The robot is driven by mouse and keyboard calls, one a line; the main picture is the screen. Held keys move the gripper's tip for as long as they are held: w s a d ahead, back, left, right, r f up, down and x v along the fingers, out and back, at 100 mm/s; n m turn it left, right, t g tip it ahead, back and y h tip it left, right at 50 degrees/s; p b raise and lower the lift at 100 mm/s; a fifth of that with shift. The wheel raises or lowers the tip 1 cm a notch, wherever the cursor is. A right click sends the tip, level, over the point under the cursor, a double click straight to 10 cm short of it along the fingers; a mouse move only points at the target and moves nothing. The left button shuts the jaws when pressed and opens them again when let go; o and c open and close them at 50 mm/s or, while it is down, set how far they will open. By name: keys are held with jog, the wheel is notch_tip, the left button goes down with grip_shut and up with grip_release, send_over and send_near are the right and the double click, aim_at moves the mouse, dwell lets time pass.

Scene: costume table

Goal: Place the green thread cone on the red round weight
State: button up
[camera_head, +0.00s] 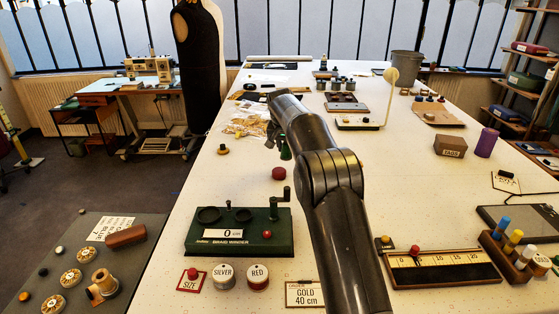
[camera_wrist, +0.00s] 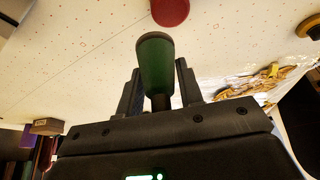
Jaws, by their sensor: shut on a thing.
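The green thread cone (camera_wrist: 155,62) is between the two fingers of my gripper (camera_wrist: 158,72) in the wrist view. My gripper is shut on it. In the head view the cone (camera_head: 286,153) shows as a small green piece by the end of my arm, partly hidden by the arm. The red round weight (camera_head: 279,173) lies on the white table just below the cone in the picture. It also shows at the top edge of the wrist view (camera_wrist: 170,11), beyond the cone's wide end and apart from it in the picture.
A green braid winder (camera_head: 238,232) with an upright crank stands in front of the weight. A bag of yellowish material (camera_head: 246,124) lies to the left of my gripper. Table around the weight is clear.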

jog(key=shift+w+a+f, duration=0.25)
jog(key=shift+a+f, duration=0.15)
jog(key=shift+a, duration=0.25)
jog(key=shift+w+a+f, duration=0.25)
jog(key=shift+a+f, duration=0.15)
jog(key=shift+a, duration=0.2)
jog(key=shift+f, duration=2)
jog(key=shift+f, duration=0.1)
jog(key=o, duration=1)
jog(key=v, duration=1.2)
jog(key=shift+s, duration=0.1)
